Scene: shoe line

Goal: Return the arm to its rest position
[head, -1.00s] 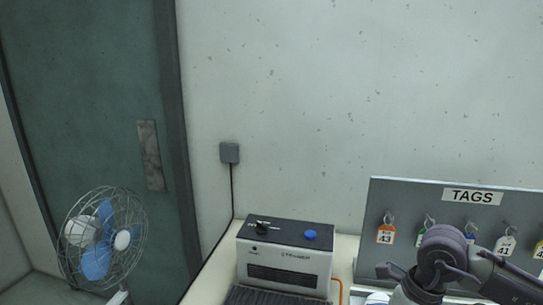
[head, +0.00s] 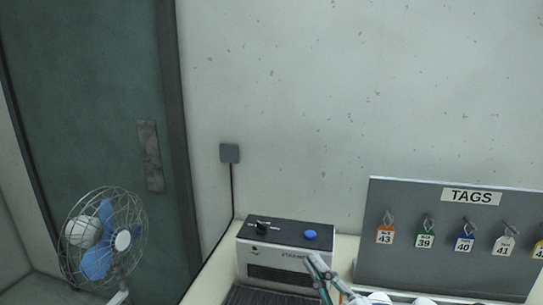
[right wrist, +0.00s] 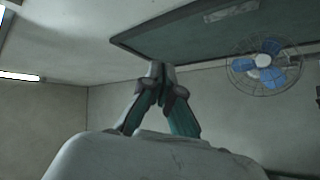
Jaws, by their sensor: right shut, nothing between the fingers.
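My right gripper (head: 316,262) shows at the bottom of the head view, in front of the right end of the steamer. Its two fingers have closed tips and hold nothing. In the right wrist view the fingertips (right wrist: 158,72) meet in the middle of the picture, with nothing between them. My left gripper is not in view. Most of the right arm is below the head view's lower edge.
The steamer (head: 257,261), with a black knob and a blue button, stands by the wall. A grey TAGS board (head: 390,265) with several hanging tags is to its right. A fan (head: 97,262) stands at the left before a green door (head: 95,100).

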